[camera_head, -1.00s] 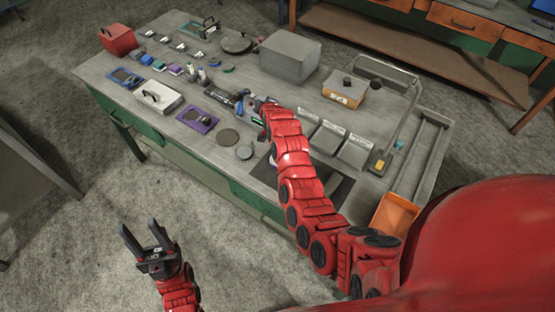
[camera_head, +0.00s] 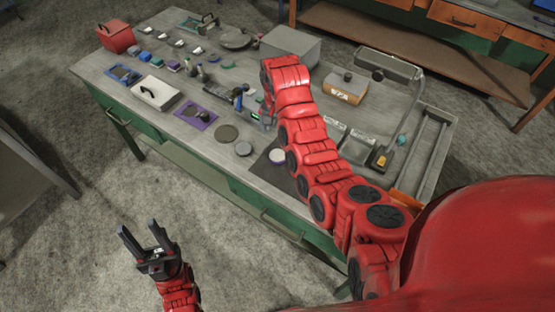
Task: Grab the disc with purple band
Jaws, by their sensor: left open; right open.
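A pale round disc (camera_head: 277,156) lies on a dark mat (camera_head: 265,169) near the front edge of the workbench. Its rim looks faintly purple, but it is too small to be sure of a band. My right gripper (camera_head: 267,121) points down above the bench, beyond the disc and slightly left of it. It is open, small and partly hidden by my arm, and apart from the disc. My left gripper (camera_head: 139,239) is open and empty over the floor, in front of the bench.
Two darker discs (camera_head: 227,133) (camera_head: 243,149) lie left of the mat. A purple tray (camera_head: 196,114), a white box with a handle (camera_head: 157,95), a grey box (camera_head: 290,45) and a brown box (camera_head: 345,88) stand on the bench. A lamp (camera_head: 384,155) is at right.

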